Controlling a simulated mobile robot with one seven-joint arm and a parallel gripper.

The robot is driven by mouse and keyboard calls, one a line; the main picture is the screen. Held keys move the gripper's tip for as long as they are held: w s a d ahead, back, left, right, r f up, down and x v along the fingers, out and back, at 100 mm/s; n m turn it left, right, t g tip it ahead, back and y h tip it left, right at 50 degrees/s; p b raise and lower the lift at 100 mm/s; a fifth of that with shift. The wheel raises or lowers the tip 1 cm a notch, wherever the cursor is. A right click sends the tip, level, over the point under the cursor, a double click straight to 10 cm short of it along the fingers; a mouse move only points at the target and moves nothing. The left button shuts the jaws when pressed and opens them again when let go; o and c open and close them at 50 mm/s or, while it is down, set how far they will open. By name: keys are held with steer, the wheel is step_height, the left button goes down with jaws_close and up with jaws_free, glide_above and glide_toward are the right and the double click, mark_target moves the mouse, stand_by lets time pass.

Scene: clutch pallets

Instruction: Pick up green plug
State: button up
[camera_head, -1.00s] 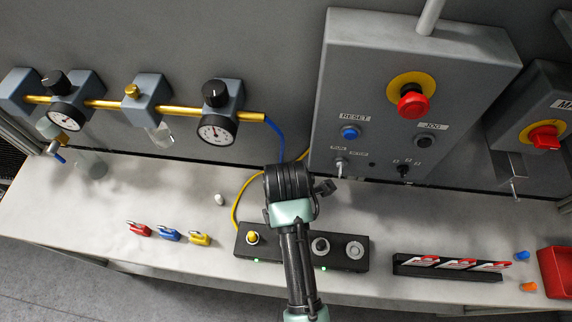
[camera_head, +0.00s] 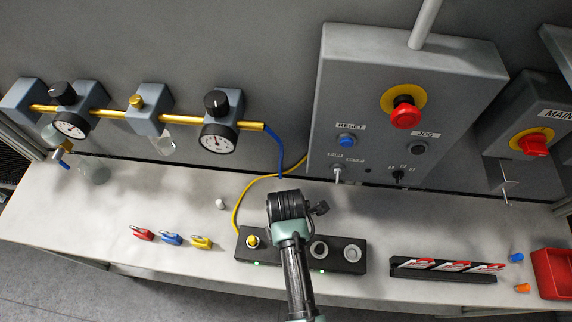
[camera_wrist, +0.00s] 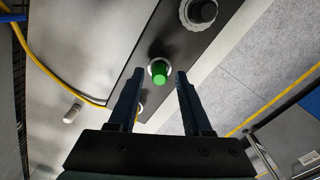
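The green plug (camera_wrist: 159,75) stands in a round light-rimmed socket in the black block (camera_wrist: 135,62) in the wrist view. My gripper (camera_wrist: 159,82) is open, with one finger to each side of the plug in the picture. I cannot tell how far the fingertips are above it, and no contact shows. In the head view my wrist is over the middle of the black block (camera_head: 336,263) and hides the green plug and the fingers. A yellow plug (camera_head: 252,241) sits in the block's left end.
Red, blue and yellow padlocks (camera_head: 171,239) lie left. A black rack with red-and-white tags (camera_head: 443,275) is right. The control box (camera_head: 375,120) rises behind.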

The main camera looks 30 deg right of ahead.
jaws_close()
steer(key=shift+r, duration=0.1)
